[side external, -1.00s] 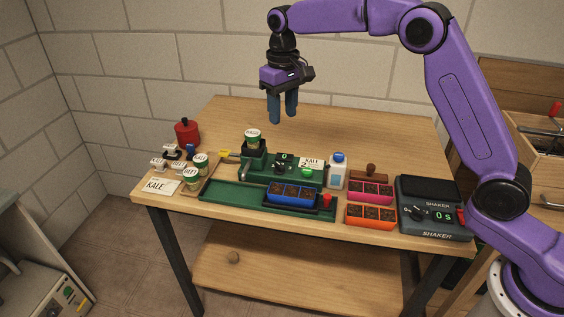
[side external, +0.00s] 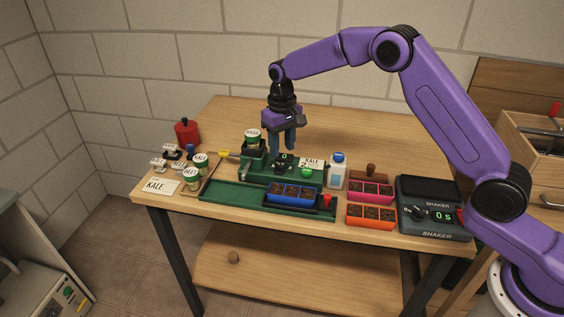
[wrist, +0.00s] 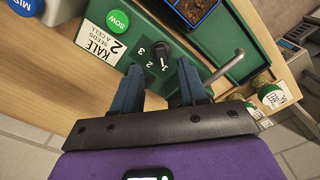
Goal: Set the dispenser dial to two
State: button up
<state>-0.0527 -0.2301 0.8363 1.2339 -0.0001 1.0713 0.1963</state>
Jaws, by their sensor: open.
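The green dispenser (side external: 311,175) stands mid-table with a display reading 0 and a small black dial (side external: 280,169) on its front. In the wrist view the dial (wrist: 176,47) lies just beyond the fingertips, with white 2 and 3 beside it. A white mark shows near the 1 position; I cannot tell if it is the pointer or the numeral. My gripper (side external: 283,152) is above the dispenser, pointing down, open and empty. Its blue fingers also show in the wrist view (wrist: 158,75), apart, short of the dial.
A KALE tin (side external: 252,136) sits on the dispenser's left. A blue seedling tray (side external: 292,204) lies in the green channel in front. A green SOW button (wrist: 118,20) is beside the card. A white bottle (side external: 338,172) stands to the right. The table's back is clear.

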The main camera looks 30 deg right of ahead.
aim_at(282, 166)
jog(key=shift+f, duration=3.1)
grip_shut()
